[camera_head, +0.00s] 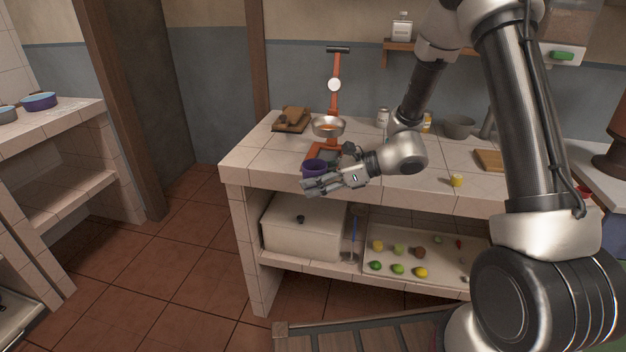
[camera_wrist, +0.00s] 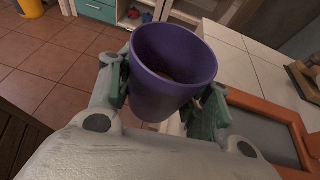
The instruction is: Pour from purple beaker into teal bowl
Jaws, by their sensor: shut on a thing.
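The purple beaker (camera_wrist: 172,84) is held between the two fingers of my gripper (camera_wrist: 172,97) in the wrist view. Its open mouth faces the camera and a little brownish content shows inside. In the head view the beaker (camera_head: 314,167) is above the front left edge of the tiled counter, with my gripper (camera_head: 318,181) at it. It looks roughly upright. I cannot clearly make out a teal bowl. A bluish round vessel with a purplish inside (camera_head: 40,102) stands on the far left counter, but I cannot tell if it is the bowl.
An orange stand (camera_head: 335,97) with a metal pan (camera_head: 328,127) rises behind the beaker. A dark grey bowl (camera_head: 458,128), a wooden board (camera_head: 490,160) and a small yellow item (camera_head: 457,180) are farther right. The lower shelf holds a white box (camera_head: 305,230) and a fruit tray (camera_head: 375,285).

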